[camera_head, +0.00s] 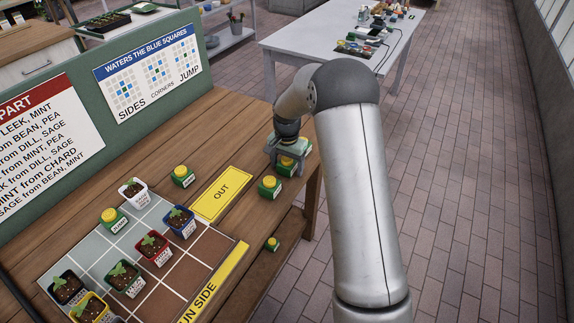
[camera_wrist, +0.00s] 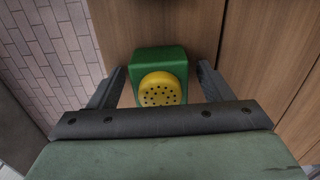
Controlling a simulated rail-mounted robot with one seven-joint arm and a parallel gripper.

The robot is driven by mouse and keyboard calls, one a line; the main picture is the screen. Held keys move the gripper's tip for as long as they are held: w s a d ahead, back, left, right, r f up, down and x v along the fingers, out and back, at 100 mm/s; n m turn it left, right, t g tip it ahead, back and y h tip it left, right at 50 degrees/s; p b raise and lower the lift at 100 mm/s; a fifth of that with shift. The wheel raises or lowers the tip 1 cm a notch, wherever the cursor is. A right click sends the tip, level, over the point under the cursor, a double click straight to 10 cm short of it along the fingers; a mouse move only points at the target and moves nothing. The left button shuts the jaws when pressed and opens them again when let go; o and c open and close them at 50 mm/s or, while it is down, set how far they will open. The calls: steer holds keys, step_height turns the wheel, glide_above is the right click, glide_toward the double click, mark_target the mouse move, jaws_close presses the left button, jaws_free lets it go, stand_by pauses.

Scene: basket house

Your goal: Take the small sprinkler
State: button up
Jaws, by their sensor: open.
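Several sprinklers, green blocks with round yellow tops, are in the head view. One sprinkler (camera_head: 286,169) is at the table's far right corner, partly covered by my gripper (camera_head: 287,150). In the wrist view a green block with a yellow perforated top (camera_wrist: 160,90) sits between the two spread fingers of my gripper (camera_wrist: 160,82), with gaps at both sides. Another sprinkler (camera_head: 269,187) stands just nearer, right of the OUT card. A smaller-looking one (camera_head: 271,243) is lower, below the tabletop edge. I cannot read their labels to tell sizes.
Two more sprinklers stand at the tray, one behind (camera_head: 183,175) and one on its left part (camera_head: 111,218). The gridded tray (camera_head: 205,263) holds several potted seedlings. A yellow OUT card (camera_head: 221,195) lies beside it. A green board (camera_head: 125,125) with signs stands behind.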

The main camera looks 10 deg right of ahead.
steer(key=shift+c, duration=0.3)
steer(key=c, duration=1.1)
steer(key=shift+r, duration=0.1)
